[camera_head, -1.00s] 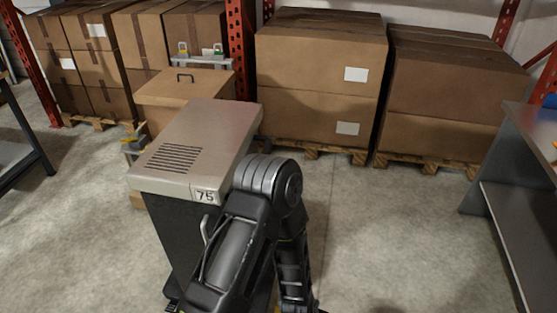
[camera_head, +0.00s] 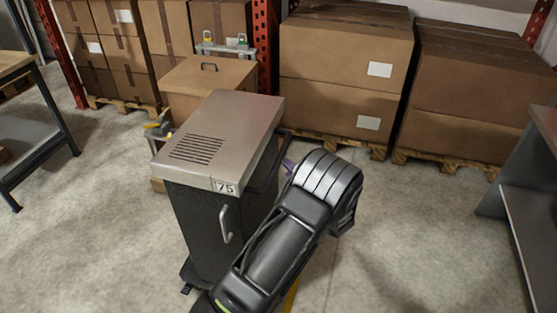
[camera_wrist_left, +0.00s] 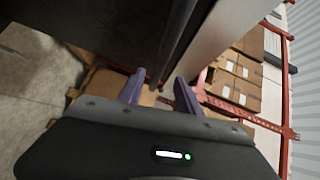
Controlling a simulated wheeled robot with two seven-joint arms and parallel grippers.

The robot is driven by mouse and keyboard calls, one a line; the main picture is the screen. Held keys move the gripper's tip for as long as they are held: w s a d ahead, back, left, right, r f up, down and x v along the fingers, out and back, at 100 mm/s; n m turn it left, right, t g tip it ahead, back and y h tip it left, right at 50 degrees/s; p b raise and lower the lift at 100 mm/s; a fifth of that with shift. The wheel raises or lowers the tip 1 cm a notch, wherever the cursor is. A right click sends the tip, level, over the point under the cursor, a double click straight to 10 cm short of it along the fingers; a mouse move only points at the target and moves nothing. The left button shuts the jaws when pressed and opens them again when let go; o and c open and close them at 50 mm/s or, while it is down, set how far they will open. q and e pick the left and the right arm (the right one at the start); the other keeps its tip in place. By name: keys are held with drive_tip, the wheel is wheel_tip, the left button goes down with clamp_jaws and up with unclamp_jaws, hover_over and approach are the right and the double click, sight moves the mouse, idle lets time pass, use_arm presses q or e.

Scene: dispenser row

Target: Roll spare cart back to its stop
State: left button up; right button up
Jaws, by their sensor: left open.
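A dark cabinet-like cart (camera_head: 204,235) with a grey metal top, a vent grille and a "75" label stands left of centre. A pale vertical handle (camera_head: 226,223) is on its front. I take it for the spare cart. My left arm crosses in front of its right side, and a purple finger of my left gripper (camera_head: 289,166) shows beside the cart's right side. In the left wrist view the gripper (camera_wrist_left: 159,88) is open, its two fingers apart near a dark panel edge. I cannot tell whether they touch it. My right gripper is out of view.
A lidded brown box (camera_head: 205,80) stands behind the cart. Boxes on pallets (camera_head: 345,75) line the rack along the back. A workbench (camera_head: 30,120) is at the left, and a grey table (camera_head: 535,185) at the right. Concrete floor (camera_head: 420,240) between is clear.

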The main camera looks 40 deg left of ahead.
sight(278, 160)
use_arm(q)
drive_tip(key=shift+a, duration=0.1)
drive_tip(key=p+x, duration=0.1)
drive_tip(key=x, duration=0.6)
drive_tip(key=shift+w+a+f, duration=0.15)
drive_tip(key=shift+w+a, duration=0.05)
drive_tip(key=shift+a, duration=0.05)
clamp_jaws()
idle(0.4)
idle(1.0)
